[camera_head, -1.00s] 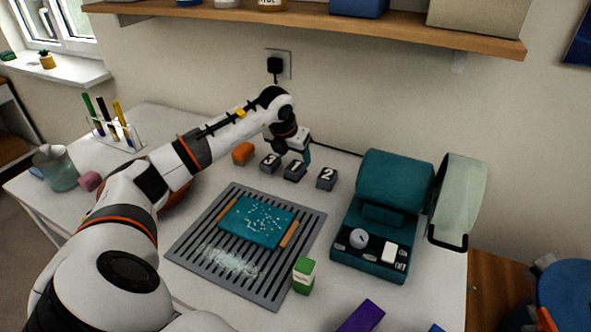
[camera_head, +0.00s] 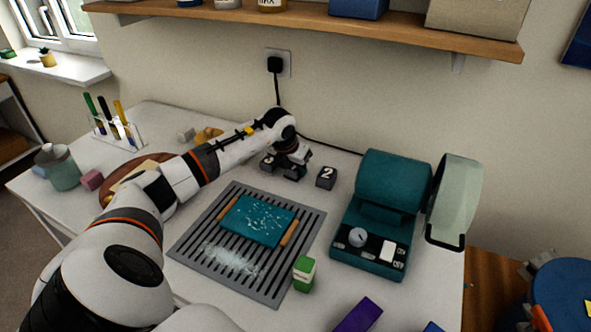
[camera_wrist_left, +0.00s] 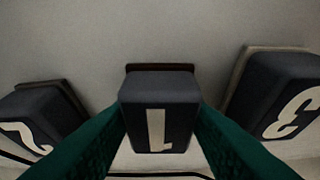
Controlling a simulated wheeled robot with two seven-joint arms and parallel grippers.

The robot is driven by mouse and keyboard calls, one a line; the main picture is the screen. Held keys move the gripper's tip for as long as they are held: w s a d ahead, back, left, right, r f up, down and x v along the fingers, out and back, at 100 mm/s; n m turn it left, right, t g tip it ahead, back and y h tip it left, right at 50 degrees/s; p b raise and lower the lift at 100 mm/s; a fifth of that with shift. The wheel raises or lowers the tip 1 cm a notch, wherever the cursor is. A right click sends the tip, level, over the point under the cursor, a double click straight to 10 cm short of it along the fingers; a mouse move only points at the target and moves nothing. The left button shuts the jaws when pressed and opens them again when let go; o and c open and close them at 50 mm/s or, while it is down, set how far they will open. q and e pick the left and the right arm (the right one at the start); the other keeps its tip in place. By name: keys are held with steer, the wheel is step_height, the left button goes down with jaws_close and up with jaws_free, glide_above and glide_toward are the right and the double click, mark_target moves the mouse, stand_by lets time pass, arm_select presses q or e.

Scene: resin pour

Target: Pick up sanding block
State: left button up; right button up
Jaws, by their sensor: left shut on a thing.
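Three dark sanding blocks with white numbers stand in a row behind the grey slatted mat. My left gripper (camera_wrist_left: 160,135) is shut on the block marked 1 (camera_wrist_left: 158,112), with a green finger on each side of it. In the head view my left gripper (camera_head: 293,163) covers much of that block, and I cannot tell whether it is off the table. The block marked 2 (camera_head: 326,177) stands to the right, and the block marked 3 (camera_head: 267,160) to the left, partly covered. Both also show in the left wrist view, 2 (camera_wrist_left: 38,118) and 3 (camera_wrist_left: 280,98). My right gripper is out of view.
The slatted mat (camera_head: 190,243) carries a teal tray (camera_head: 258,220) with white specks. A pen rack (camera_head: 115,130) is at the left. A shelf (camera_head: 400,27) overhangs the back.

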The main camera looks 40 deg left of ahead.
arm_select(q)
step_height(320, 180, up, 10)
steer(key=b, duration=0.1)
steer(key=o, duration=0.5)
steer(key=shift+c, duration=0.2)
steer(key=c, duration=0.4)
steer(key=shift+o, duration=0.2)
steer(key=shift+d, duration=0.1)
